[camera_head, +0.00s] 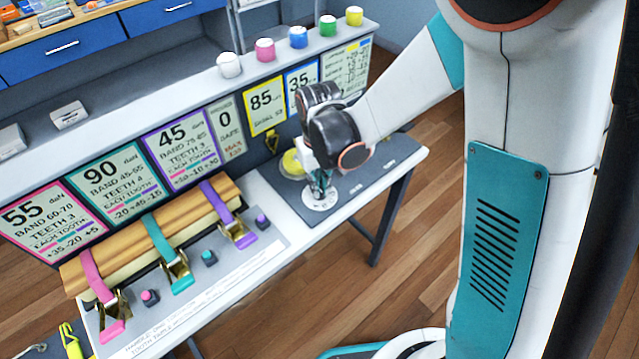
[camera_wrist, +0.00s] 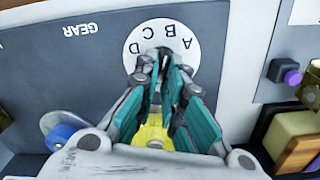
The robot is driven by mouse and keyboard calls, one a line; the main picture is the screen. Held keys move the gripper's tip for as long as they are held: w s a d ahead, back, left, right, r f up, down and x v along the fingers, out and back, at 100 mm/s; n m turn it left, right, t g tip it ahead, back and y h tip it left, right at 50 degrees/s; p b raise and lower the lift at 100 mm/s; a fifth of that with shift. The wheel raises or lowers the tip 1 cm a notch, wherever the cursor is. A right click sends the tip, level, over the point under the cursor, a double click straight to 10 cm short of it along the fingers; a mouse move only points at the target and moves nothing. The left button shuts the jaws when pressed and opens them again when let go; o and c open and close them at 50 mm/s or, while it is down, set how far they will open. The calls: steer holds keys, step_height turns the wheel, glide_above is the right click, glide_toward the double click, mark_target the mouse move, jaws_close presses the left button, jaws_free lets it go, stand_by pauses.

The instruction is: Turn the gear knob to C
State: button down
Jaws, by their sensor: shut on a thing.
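The white gear dial (camera_wrist: 133,65) lies on a dark grey panel printed GEAR (camera_wrist: 81,29). Its letters A, B, C and D show upside down along the far rim in the wrist view. The dial also shows in the head view (camera_head: 322,204), at the panel's front left. My gripper (camera_wrist: 164,66) points down over the dial's middle, its teal-padded fingers close together and shut on the gear knob. The fingers hide most of the knob, so I cannot tell which letter it points to.
A yellow round thing (camera_head: 292,162) stands close behind my gripper. A wooden beam (camera_head: 140,245) with pink, teal and purple straps lies left of the panel. Coloured jars line the shelf (camera_head: 190,90) behind; number cards hang below it.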

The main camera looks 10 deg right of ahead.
steer(key=n, duration=0.3)
steer(key=shift+a+n+b, duration=0.15)
steer(key=shift+n+b, duration=0.15)
steer(key=shift+n, duration=0.1)
steer(key=shift+s+a+n, duration=0.1)
steer(key=shift+n, duration=1.7)
steer(key=c, duration=1.7)
jaws_free()
steer(key=shift+r, duration=3.75)
steer(key=shift+c, duration=0.3)
